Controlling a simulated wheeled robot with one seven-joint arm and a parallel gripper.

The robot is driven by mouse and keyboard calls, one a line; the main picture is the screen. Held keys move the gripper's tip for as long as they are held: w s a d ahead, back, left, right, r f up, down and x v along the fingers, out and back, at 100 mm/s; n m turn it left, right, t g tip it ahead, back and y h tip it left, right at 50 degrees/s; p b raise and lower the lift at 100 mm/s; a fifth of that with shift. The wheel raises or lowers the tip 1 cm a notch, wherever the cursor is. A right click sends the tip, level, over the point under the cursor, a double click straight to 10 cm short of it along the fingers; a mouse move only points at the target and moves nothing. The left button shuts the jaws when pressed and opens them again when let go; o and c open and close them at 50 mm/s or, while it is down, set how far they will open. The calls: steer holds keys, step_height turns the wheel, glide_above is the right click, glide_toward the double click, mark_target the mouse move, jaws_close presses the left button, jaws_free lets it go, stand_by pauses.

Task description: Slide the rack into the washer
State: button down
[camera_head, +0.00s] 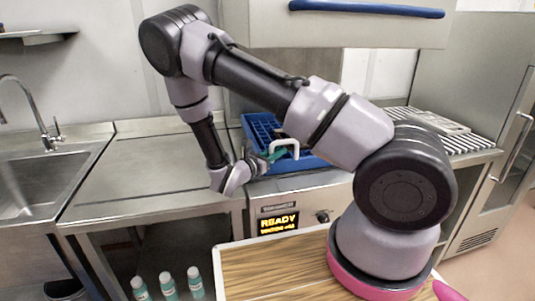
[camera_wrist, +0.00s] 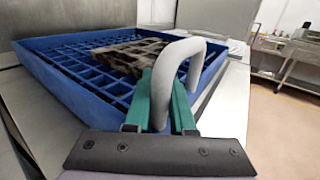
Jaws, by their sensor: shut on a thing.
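The blue rack (camera_head: 256,121) has a grid floor and sits at the washer (camera_head: 303,196) under its raised hood (camera_head: 345,27). My arm hides part of the rack in the head view. The rack (camera_wrist: 40,75) fills the left and middle of the wrist view, with a dark, patterned piece (camera_wrist: 132,54) lying in it. A pale grey loop handle (camera_head: 283,142) rises at the rack's near side. My gripper (camera_head: 273,156) has green fingers and is shut on this handle (camera_wrist: 192,52); the fingers (camera_wrist: 162,95) straddle its near leg. How far the rack is in is unclear.
The washer's display (camera_head: 279,222) reads "READY". A bare steel counter (camera_head: 150,160) and a sink (camera_head: 40,180) lie left. At right is a striped surface (camera_head: 470,143) with a pale tray (camera_head: 440,122). Several bottles (camera_head: 167,284) stand low at front left.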

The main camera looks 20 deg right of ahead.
steer(key=shift+d, duration=0.25)
steer(key=c, duration=0.8)
jaws_free()
steer(key=shift+d, duration=0.1)
steer(key=v, duration=1.1)
